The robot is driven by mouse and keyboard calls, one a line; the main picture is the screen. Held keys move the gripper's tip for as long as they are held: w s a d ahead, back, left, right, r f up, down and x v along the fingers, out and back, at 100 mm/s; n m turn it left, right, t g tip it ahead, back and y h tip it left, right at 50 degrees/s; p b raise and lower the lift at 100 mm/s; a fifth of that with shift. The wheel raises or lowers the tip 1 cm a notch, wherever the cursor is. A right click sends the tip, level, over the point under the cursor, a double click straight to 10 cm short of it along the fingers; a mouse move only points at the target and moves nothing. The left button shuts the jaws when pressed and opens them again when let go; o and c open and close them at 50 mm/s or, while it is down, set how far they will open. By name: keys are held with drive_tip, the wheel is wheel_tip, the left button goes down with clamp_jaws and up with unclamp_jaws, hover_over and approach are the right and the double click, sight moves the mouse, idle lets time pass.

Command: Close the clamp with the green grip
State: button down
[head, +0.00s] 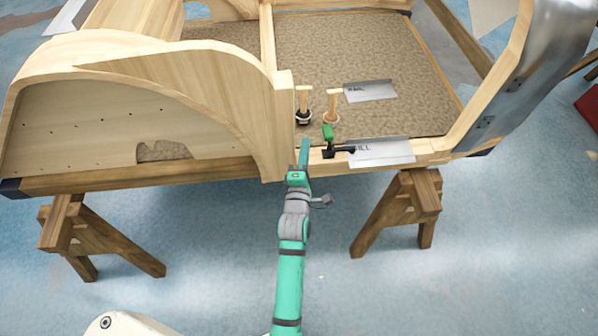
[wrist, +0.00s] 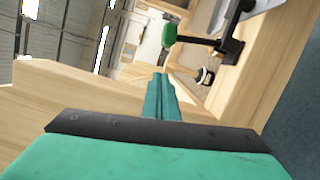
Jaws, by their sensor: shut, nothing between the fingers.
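The clamp with the green grip (head: 328,132) sits on the front wooden rail, beside a metal plate. Its green grip stands up above a black body. In the wrist view the green grip (wrist: 169,33) shows at the top, with the black clamp arm and bracket (wrist: 230,45) to its right. My gripper (head: 304,150) is just left of the clamp at the rail and looks apart from it. In the wrist view its teal fingers (wrist: 161,90) are together with nothing between them, and their tips point toward the area just below the grip.
Two wooden-handled tools (head: 304,103) stand on the brown floor panel behind the clamp. A marked metal plate (head: 382,153) lies right of the clamp, another (head: 370,91) farther back. A curved wooden arch (head: 255,85) rises at left. Sawhorses (head: 402,210) support the frame.

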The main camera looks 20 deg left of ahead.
drive_tip(key=v, duration=0.8)
drive_tip(key=shift+s, duration=0.4)
drive_tip(key=shift+f, duration=0.1)
drive_tip(key=s+d+f+m+g+h, duration=0.1)
drive_tip(key=s+d+f+m, duration=0.1)
drive_tip(key=s+d+m, duration=0.5)
drive_tip(key=s+d+f+m+h, duration=0.1)
drive_tip(key=s+d+f+m, duration=0.2)
drive_tip(key=s, duration=0.6)
drive_tip(key=s+d+r+m+h, duration=0.1)
drive_tip(key=s+d+r+m, duration=0.1)
drive_tip(key=s+m, duration=0.4)
drive_tip(key=s+d+r+m+g+h, duration=0.1)
drive_tip(key=s+d+r+m, duration=0.2)
drive_tip(key=s+d+m, duration=0.2)
drive_tip(key=s+m, duration=0.2)
drive_tip(key=s, duration=0.2)
drive_tip(key=shift+r+h, duration=0.15)
drive_tip(key=shift+h, duration=0.25)
